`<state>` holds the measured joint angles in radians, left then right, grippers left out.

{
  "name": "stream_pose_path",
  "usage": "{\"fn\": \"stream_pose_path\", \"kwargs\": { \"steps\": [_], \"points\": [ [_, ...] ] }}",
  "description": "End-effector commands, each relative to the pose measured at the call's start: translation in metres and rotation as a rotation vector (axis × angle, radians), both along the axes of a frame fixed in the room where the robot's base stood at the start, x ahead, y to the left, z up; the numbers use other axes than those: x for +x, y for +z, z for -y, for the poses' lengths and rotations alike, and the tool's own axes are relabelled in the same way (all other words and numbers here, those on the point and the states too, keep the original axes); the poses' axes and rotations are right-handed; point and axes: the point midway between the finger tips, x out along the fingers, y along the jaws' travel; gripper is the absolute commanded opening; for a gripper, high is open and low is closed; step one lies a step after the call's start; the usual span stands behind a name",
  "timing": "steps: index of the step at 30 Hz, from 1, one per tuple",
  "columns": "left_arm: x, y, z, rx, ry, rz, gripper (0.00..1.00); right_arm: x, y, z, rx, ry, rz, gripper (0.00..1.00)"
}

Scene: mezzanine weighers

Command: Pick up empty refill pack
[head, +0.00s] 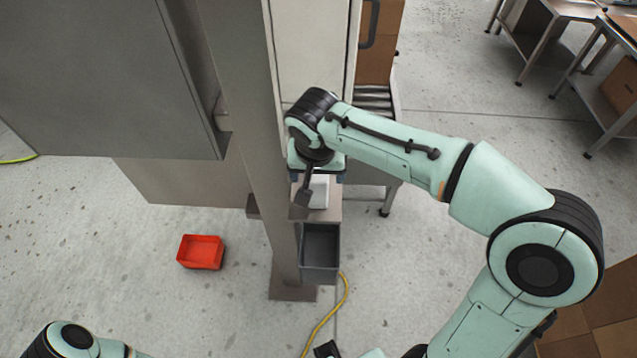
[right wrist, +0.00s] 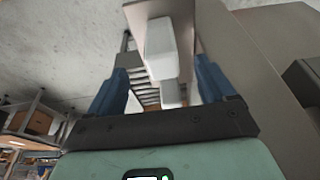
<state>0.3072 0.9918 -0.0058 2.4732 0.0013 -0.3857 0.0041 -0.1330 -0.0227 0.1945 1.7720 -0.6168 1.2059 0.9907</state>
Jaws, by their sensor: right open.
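A white block-shaped pack, which looks like the refill pack (head: 319,192), sits on a small grey-brown ledge (head: 332,212) beside the post. Its upper part is hidden under my right gripper (head: 317,178). My right gripper is open, with its blue fingers spread just above or around the pack; I cannot tell whether they touch it. In the right wrist view, the white pack (right wrist: 160,48) shows between and beyond the open blue fingers (right wrist: 160,78). Whether the pack is empty does not show. My left gripper is not in view.
A grey post (head: 262,150) stands close left of my right gripper. A dark grey open bin (head: 320,246) hangs below the ledge. A red bin (head: 201,252) lies on the floor at left. A yellow cable (head: 331,312) runs over the floor. A roller conveyor (head: 374,98) stands behind.

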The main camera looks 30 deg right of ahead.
Motion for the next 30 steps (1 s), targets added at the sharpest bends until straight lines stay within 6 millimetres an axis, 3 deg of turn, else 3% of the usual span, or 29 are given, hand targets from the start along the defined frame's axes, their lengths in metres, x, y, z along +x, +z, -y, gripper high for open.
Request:
{"fn": "stream_pose_path", "kwargs": {
  "steps": [9, 18, 27, 30],
  "points": [
    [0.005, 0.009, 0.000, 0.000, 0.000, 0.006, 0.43, 0.024, 0.000, 0.015, 0.001, -0.002, -0.001, 0.83],
    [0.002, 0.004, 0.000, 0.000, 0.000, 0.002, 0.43, 0.033, -0.045, 0.021, 0.001, 0.000, -0.002, 0.83],
    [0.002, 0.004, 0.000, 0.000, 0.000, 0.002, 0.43, 0.034, -0.049, 0.021, 0.001, 0.000, 0.001, 0.83],
    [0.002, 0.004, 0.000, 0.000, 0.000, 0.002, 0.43, 0.034, -0.049, 0.021, 0.001, 0.000, 0.001, 0.50]
  ]
}}
